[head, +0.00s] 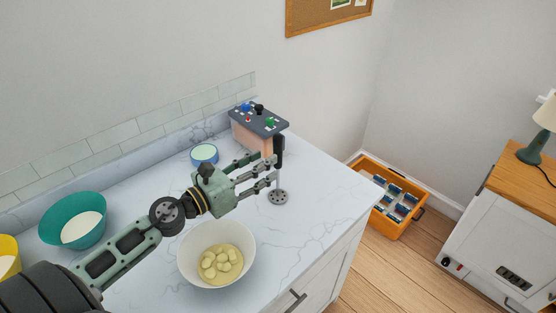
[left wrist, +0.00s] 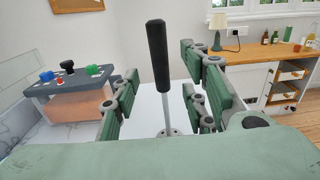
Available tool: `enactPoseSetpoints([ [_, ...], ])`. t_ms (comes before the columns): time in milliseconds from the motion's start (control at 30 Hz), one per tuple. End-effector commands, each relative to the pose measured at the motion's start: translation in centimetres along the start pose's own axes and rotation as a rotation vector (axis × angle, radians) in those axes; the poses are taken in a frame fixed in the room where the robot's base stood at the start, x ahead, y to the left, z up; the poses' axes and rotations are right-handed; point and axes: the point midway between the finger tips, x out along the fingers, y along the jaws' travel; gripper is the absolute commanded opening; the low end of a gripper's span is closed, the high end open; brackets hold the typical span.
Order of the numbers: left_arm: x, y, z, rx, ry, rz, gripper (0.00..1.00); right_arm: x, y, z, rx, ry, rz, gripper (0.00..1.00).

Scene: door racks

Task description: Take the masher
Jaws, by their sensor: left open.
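The masher stands upright on the counter, with a black handle (head: 279,149) on top and a round perforated grey head (head: 278,197) at the bottom. My left gripper (head: 270,171) is open at the masher, level with the lower handle and shaft. In the left wrist view the masher's black handle (left wrist: 157,55) and thin metal shaft rise between the spread fingers of my left gripper (left wrist: 163,95), with gaps on both sides. The fingers partly hide the shaft in the head view. My right gripper is not in view.
A white bowl of pale potatoes (head: 248,243) stands below my left gripper. A box with coloured knobs (head: 258,122) is close behind the masher. A blue dish (head: 204,153) and a teal bowl (head: 72,209) stand farther left. The counter (head: 330,195) right of the masher is clear.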

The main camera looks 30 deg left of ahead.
Motion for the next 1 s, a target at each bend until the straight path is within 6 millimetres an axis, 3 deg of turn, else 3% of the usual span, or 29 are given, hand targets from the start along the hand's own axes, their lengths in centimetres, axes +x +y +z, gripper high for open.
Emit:
enactPoseSetpoints([
  [33, 0.5, 0.0, 0.4, 0.001, -0.002, 0.0, 0.41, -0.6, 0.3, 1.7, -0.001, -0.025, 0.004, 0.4],
  [100, 0.9, 0.0, 0.3, 0.001, -0.001, 0.0, 0.41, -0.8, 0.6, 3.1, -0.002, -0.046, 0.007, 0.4],
  [200, 1.4, 0.0, 0.3, 0.002, -0.001, 0.001, 0.41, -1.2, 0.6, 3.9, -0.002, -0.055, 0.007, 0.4],
  [333, 2.9, -0.1, 0.8, 0.0, -0.003, 0.0, 0.41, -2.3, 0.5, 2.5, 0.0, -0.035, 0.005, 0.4],
  [500, 5.2, -0.1, 0.6, 0.001, -0.002, 0.002, 0.41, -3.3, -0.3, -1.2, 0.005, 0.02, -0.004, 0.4],
  [600, 6.0, -0.2, 0.5, 0.001, -0.001, 0.002, 0.41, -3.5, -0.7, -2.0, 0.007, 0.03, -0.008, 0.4],
  [900, 6.3, -0.2, 0.2, 0.002, 0.0, 0.0, 0.41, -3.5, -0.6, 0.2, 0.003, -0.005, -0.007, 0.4],
  [1000, 6.3, -0.2, 0.2, 0.002, 0.0, 0.0, 0.32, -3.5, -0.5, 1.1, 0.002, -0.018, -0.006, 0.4],
])
